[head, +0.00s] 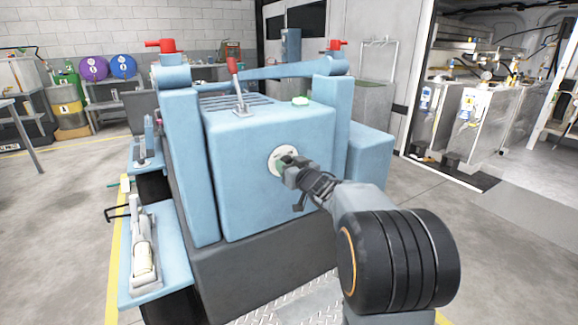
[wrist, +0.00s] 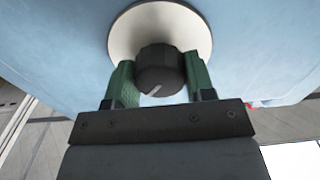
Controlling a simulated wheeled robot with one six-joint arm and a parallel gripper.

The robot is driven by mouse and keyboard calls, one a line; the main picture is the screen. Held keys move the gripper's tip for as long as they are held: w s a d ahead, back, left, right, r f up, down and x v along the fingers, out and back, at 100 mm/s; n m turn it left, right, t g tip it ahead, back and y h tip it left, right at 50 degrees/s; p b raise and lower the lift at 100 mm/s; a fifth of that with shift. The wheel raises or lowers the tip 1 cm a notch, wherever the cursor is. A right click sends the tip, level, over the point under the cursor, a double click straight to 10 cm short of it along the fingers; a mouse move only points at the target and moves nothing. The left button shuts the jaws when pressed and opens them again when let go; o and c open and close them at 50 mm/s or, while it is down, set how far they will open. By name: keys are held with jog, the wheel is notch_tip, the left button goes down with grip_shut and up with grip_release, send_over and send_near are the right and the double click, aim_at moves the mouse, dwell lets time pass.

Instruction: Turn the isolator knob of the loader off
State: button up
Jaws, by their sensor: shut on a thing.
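The loader (head: 265,150) is a light blue machine with a dark grey lower body, in the middle of the head view. Its isolator knob (wrist: 160,70) is a dark round knob with a pale pointer line, on a white round plate (wrist: 192,28) on the blue face. The pointer line slants toward the lower left in the wrist view. The plate also shows in the head view (head: 274,163). My gripper (wrist: 158,80) has a green finger on each side of the knob and is shut on it. In the head view my gripper (head: 284,162) hides most of the knob.
A blue side step (head: 160,265) carries a pale cylinder-like tool. Drums and cabinets stand behind.

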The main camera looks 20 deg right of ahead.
jog(key=shift+n, duration=0.3)
jog(key=n+b, duration=0.1)
jog(key=n, duration=0.2)
jog(key=shift+f+n+b, duration=0.15)
jog(key=shift+n+b, duration=0.25)
jog(key=n+b, duration=0.2)
jog(key=n, duration=0.2)
jog(key=shift+n, duration=0.3)
jog(key=n+b, duration=0.2)
jog(key=n, duration=0.2)
jog(key=shift+n+b, duration=1.2)
jog(key=shift+n, duration=1.2)
jog(key=o, duration=0.9)
